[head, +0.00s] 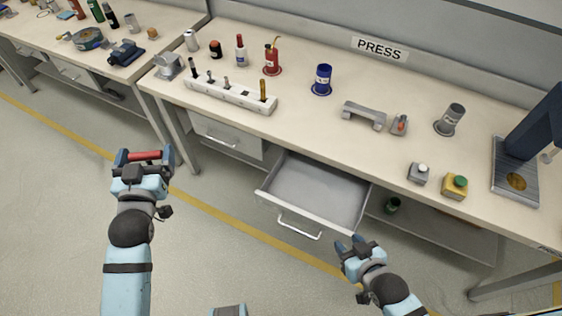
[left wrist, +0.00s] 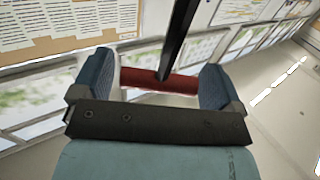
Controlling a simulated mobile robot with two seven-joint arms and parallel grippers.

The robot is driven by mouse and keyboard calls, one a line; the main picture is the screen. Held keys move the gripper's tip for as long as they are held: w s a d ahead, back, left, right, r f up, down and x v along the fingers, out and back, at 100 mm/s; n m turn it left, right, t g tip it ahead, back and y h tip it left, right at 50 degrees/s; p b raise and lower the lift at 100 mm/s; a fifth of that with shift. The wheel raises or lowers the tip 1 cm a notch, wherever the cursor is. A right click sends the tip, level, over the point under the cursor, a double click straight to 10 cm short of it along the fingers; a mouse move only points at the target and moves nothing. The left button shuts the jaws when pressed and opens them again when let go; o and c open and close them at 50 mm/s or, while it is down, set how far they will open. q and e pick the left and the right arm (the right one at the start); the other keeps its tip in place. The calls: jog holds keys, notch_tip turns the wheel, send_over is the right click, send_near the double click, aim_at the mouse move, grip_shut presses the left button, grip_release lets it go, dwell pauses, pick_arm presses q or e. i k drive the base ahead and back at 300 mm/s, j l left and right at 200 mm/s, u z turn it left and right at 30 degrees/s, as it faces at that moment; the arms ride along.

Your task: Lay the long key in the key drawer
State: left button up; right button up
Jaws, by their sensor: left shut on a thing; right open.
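My left gripper (head: 143,157) is shut on the red crossbar of the long key (head: 146,155), over the floor at the left, away from the bench. In the left wrist view the key's red bar (left wrist: 140,78) spans between the fingers and a dark shaft (left wrist: 180,38) runs from it toward the top edge. In the head view the shaft is hard to make out. A grey drawer (head: 318,188) under the bench is pulled open and looks empty. It bears no readable label. My right gripper (head: 349,243) is open and empty, just below the drawer's front right corner.
A closed drawer (head: 228,137) lies left of the open one. The bench top (head: 300,120) holds a white block with several tools (head: 231,94), a blue can (head: 322,80), a grey bracket (head: 364,115) and a press (head: 530,140). The floor left of the drawer is clear.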

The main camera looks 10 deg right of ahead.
aim_at(324, 178)
jog(key=l+z, duration=0.15)
jog(key=l, duration=0.25)
jog(key=i+l+z, duration=0.1)
jog(key=l, duration=0.3)
jog(key=i+l+z, duration=0.15)
jog(key=l, duration=0.3)
